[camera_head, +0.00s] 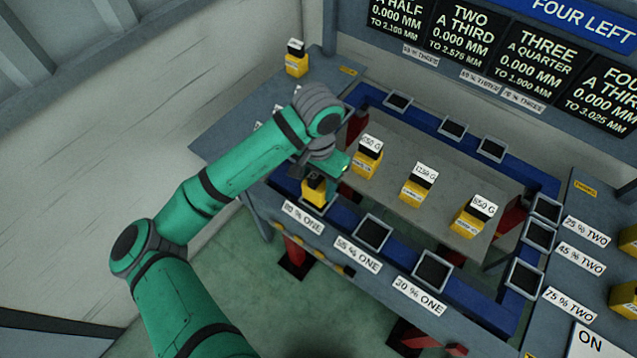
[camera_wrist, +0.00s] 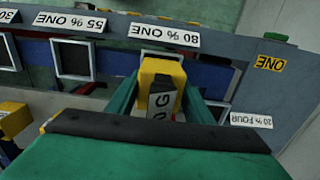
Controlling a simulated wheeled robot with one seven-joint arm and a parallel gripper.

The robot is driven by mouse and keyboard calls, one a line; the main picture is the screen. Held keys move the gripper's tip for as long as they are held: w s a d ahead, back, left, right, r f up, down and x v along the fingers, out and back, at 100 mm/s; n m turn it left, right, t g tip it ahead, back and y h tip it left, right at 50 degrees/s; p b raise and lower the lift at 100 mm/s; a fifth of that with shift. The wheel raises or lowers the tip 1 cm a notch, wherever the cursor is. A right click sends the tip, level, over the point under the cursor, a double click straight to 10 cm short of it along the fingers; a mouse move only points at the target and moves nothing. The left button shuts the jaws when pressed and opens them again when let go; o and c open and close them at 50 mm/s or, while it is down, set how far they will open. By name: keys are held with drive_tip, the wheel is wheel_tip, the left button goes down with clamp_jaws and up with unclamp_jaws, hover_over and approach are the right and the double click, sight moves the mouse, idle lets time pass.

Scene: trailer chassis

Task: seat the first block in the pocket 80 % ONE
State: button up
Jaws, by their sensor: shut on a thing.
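A yellow block (camera_head: 314,192) with a black top is held in my gripper (camera_head: 325,180) at the pocket by the label "80 % ONE" (camera_head: 303,219). In the wrist view the same block (camera_wrist: 161,72) stands between the two green fingers, which are shut on it. A white-edged part of the pocket frame (camera_wrist: 162,53) shows just beyond the block, below the upside-down "80 % ONE" label (camera_wrist: 163,34). The block and gripper hide most of the pocket. I cannot tell whether the block's base is inside it or just above.
Three labelled yellow blocks (camera_head: 415,193) stand on the grey deck to the right. Empty pockets by "55 % ONE" (camera_head: 373,232) and "30 % ONE" (camera_head: 432,270) lie along the near rail. Another yellow block (camera_head: 296,62) stands on the far left table. Dark display boards (camera_head: 535,70) line the back.

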drive_tip(key=shift+f, duration=1.25)
idle(0.7)
drive_tip(key=o, duration=1.6)
wheel_tip(320, 180, up, 11)
drive_tip(key=shift+f, duration=0.1)
